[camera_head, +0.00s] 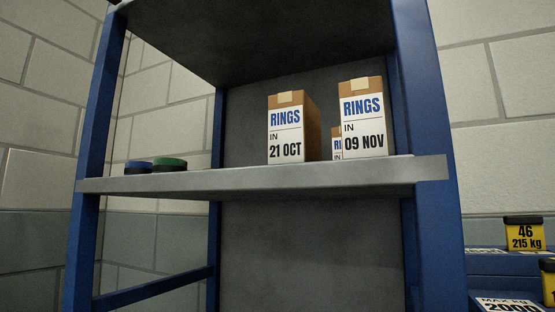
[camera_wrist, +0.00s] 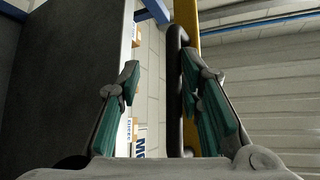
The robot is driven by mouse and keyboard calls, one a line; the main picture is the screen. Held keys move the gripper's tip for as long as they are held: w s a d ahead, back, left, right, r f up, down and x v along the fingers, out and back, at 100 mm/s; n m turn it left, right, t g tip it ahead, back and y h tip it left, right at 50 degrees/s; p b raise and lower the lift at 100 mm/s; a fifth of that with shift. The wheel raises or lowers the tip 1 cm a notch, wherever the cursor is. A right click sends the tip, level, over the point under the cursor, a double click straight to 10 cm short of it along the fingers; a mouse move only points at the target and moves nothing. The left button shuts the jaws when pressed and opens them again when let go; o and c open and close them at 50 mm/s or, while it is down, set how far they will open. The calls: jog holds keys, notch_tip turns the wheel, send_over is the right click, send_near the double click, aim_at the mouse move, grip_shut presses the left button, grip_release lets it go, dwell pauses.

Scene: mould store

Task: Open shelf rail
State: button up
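A yellow bar with a black tubular handle, probably the shelf rail (camera_wrist: 186,20), runs down the wrist view. The black handle (camera_wrist: 174,85) lies between my fingers, close to the right finger; I cannot tell whether they touch. My gripper (camera_wrist: 159,70) is open, with its teal-padded fingers spread apart. Neither my gripper nor the yellow bar shows in the head view. The grey shelf (camera_head: 230,180) spans blue uprights in the head view, and no yellow bar shows across its front there.
Two brown RINGS boxes, dated 21 OCT (camera_head: 287,135) and 09 NOV (camera_head: 363,125), stand on the shelf, with another partly hidden behind. Blue (camera_head: 138,168) and green (camera_head: 169,164) round items sit at its left. A dark panel (camera_wrist: 65,80) fills the wrist view's left.

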jog(key=shift+s+d+f, duration=0.15)
jog(key=shift+s+f, duration=0.2)
jog(key=shift+s, duration=0.1)
jog(key=v, duration=1.1)
jog(key=shift+w+d, duration=0.15)
jog(key=shift+d, duration=0.05)
